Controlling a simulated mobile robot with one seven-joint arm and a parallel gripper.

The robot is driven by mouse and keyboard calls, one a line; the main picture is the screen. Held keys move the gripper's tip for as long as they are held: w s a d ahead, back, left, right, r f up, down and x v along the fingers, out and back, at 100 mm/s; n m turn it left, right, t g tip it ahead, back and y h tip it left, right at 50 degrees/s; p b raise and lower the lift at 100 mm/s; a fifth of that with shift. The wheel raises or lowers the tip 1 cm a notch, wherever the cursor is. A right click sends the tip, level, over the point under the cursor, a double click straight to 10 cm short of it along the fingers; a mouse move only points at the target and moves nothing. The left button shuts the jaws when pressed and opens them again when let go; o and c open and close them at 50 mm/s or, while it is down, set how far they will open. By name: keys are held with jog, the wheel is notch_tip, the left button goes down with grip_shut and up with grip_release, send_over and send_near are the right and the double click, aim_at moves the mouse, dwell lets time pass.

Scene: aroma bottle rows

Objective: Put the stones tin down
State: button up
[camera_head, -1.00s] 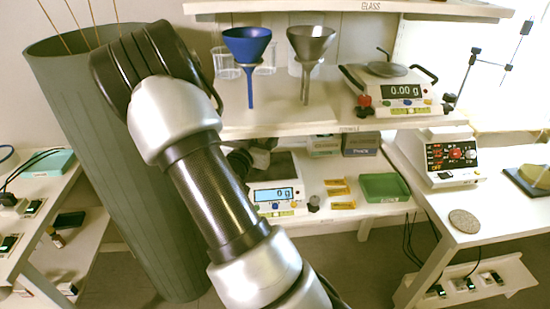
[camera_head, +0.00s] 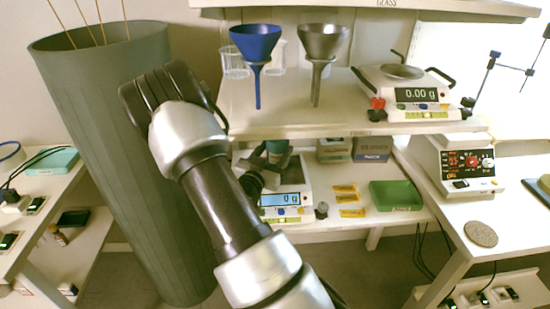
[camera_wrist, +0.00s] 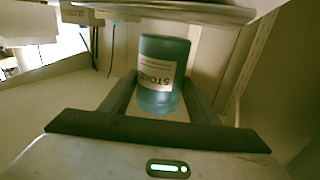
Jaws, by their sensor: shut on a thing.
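The stones tin (camera_wrist: 163,58) is teal with a pale label that reads upside down in the wrist view. It sits between the two fingers of my gripper (camera_wrist: 160,88), which is shut on it. In the head view, a small teal part of the tin (camera_head: 277,147) shows beside my gripper (camera_head: 264,164), above the back of the lower balance. Whether the tin touches anything below is hidden.
The lower balance (camera_head: 285,199) reads 0 g on the lower bench. Yellow packets (camera_head: 348,198) and a green tray (camera_head: 396,195) lie to its right. Boxes (camera_head: 371,149) stand behind. A shelf (camera_head: 300,128) with funnels (camera_head: 256,41) hangs above. A tall bin (camera_head: 100,140) stands left.

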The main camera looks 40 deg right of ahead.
jog(key=shift+f, duration=0.8)
jog(key=shift+f+b, duration=0.2)
jog(key=shift+b, duration=0.15)
jog(key=o, duration=1.8)
jog(key=shift+f, duration=0.1)
